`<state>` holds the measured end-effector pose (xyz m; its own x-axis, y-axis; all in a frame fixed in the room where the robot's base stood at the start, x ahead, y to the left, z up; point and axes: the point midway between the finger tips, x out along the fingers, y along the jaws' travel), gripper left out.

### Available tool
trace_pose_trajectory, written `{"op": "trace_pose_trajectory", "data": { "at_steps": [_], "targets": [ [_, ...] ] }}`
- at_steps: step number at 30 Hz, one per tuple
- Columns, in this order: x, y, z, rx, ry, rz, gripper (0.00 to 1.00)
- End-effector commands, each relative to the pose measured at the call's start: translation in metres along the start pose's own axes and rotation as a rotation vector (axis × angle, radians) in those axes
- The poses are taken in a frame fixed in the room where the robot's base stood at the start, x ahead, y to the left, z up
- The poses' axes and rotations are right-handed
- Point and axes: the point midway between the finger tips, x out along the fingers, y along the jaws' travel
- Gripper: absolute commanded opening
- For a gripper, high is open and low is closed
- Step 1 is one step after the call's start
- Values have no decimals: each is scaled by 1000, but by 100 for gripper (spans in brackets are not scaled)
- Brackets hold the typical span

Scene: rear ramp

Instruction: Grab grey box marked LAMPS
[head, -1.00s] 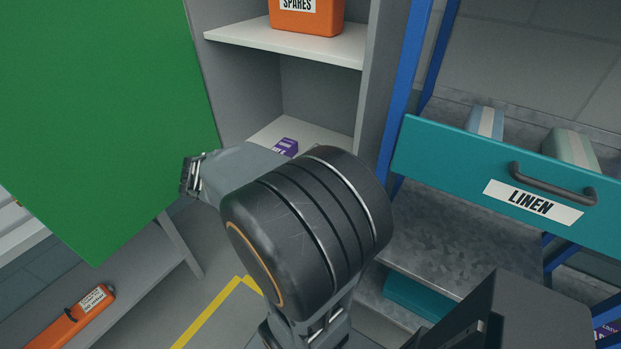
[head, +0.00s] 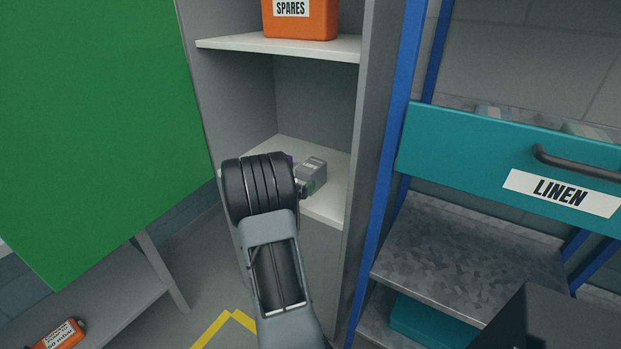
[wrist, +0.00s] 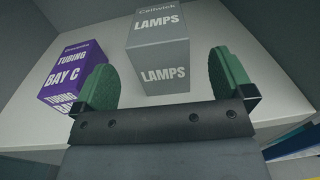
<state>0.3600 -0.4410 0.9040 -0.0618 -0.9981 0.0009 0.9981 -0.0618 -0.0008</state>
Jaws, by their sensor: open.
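The grey box marked LAMPS (wrist: 165,52) stands on the lower cabinet shelf in the wrist view, ahead of my gripper. It also shows in the head view (head: 313,168), partly behind my arm. My gripper (wrist: 162,85) is open, with one green finger pad to the left of the box's near face and one to the right. The pads are near the box's lower front; I cannot tell whether they overlap its sides. Nothing is held. In the head view most of the gripper is hidden by my wrist.
A purple box marked TUBING BAY C (wrist: 72,75) stands just left of the grey box, close to the left finger. Above, an upper shelf (head: 290,46) holds an orange SPARES box (head: 300,20). A teal LINEN drawer (head: 480,160) juts out at right; a green panel (head: 95,130) is at left.

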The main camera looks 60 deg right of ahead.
Motion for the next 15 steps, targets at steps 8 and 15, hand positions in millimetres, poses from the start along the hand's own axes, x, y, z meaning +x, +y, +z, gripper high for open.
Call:
{"op": "trace_pose_trajectory", "data": {
  "at_steps": [8,15],
  "targets": [
    [20,0,0,0,1,0,99],
    [48,0,-1,0,1,-3,99]
  ]
}}
